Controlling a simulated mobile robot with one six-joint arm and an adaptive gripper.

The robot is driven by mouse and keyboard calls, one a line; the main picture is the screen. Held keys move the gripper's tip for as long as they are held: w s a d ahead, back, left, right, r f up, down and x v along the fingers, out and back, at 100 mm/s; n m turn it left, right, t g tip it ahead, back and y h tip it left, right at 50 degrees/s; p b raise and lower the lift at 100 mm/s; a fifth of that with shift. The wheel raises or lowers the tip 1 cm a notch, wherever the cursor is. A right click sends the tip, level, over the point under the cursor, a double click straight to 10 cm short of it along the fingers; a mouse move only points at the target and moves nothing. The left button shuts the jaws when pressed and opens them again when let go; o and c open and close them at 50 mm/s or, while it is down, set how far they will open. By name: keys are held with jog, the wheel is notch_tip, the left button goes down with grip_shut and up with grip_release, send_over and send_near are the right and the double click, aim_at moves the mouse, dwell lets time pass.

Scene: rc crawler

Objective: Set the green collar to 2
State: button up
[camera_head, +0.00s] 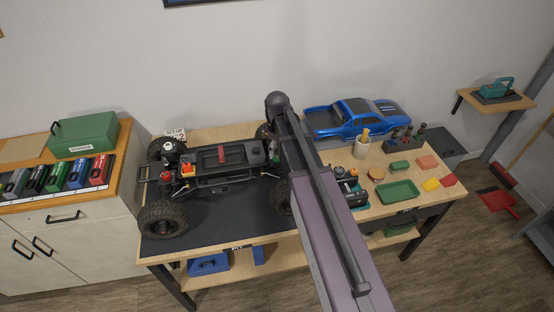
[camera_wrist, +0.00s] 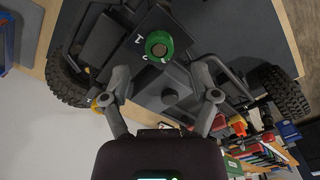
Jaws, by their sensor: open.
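The green collar (camera_wrist: 158,46) is a round green ring with a brownish centre, on a dark part of the crawler in the wrist view. White marks stand beside it, one looking like a 1; the others and the collar's setting are too small to read surely. My gripper (camera_wrist: 162,83) is open and empty, its two fingers spread apart below the collar in the picture. The crawler chassis (camera_head: 222,158) sits on the bench in the head view. There my arm hides the chassis's right end, and I cannot make out the collar or my gripper.
The chassis stands on a dark mat (camera_head: 215,213). A blue body shell (camera_head: 345,117) lies behind right. A green tray (camera_head: 397,192), a cup (camera_head: 361,148) and small coloured pieces are at the right. Large wheels (camera_wrist: 66,76) flank the collar.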

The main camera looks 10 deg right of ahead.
aim_at(277, 156)
jog(key=shift+f+b, duration=1.55)
jog(key=shift+f, duration=0.3)
grip_shut()
